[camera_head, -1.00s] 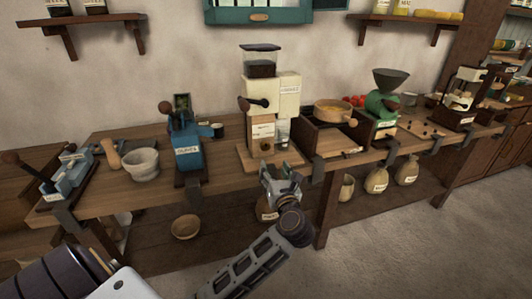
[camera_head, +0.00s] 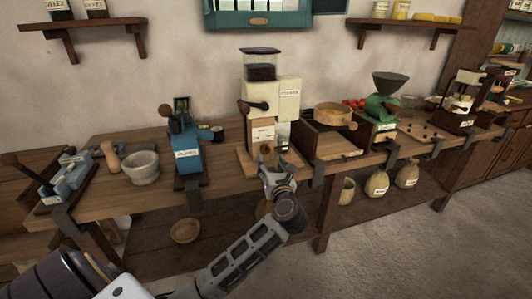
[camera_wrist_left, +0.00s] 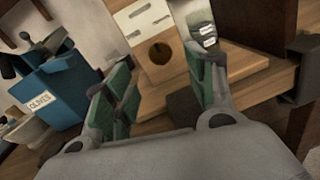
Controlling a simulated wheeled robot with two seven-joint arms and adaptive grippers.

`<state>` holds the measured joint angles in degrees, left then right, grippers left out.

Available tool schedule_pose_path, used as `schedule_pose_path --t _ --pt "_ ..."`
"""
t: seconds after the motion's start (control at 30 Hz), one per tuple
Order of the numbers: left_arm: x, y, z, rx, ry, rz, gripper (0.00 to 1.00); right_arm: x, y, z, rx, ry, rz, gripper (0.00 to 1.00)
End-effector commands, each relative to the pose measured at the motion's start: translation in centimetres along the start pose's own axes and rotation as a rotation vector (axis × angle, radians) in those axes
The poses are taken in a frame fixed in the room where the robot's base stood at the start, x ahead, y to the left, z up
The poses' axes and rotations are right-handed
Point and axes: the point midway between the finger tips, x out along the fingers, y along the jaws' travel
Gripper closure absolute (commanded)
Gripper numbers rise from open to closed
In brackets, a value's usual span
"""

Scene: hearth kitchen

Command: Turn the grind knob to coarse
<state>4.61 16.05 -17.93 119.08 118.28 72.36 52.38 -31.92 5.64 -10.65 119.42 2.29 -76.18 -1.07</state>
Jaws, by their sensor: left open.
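The cream grinder (camera_head: 288,90), with a dark hopper on top, stands upright on a wooden base on the bench. A black-knobbed lever (camera_head: 257,106) sticks out of its upper front. Below it are pale label plates (camera_head: 263,131) and a dark round feature (camera_head: 266,149), also in the left wrist view (camera_wrist_left: 160,52); I cannot tell whether it is a knob or an opening. My left gripper (camera_head: 275,172) is open and empty, just in front of and below the grinder's lower front. In the left wrist view its fingers (camera_wrist_left: 166,85) frame that front, apart from it. My right gripper is not in view.
A blue olive press (camera_head: 187,150) and a grey mortar (camera_head: 142,167) stand left of the grinder. A wooden drawer box with a round sieve (camera_head: 333,115) and a green mill (camera_head: 384,105) stand to its right. Dark clamps (camera_head: 318,172) hang over the bench's front edge.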

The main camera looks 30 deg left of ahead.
Motion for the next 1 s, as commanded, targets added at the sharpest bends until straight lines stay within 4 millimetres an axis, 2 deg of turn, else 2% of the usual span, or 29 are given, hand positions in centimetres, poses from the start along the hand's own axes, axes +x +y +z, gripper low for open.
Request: schedule_pose_path --t 0.2,0.6,0.8,1.0 --pt "2.8 0.0 0.0 0.002 -0.003 0.001 0.44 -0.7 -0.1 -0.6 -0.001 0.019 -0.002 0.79" --pt "7.3 0.0 0.0 0.001 -0.001 0.001 0.44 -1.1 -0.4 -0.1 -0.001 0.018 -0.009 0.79" --pt "8.6 0.0 0.0 0.001 -0.001 0.000 0.44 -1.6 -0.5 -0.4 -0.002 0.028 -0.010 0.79" --pt "9.0 0.0 0.0 0.000 0.000 0.000 0.44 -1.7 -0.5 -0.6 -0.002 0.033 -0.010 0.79"
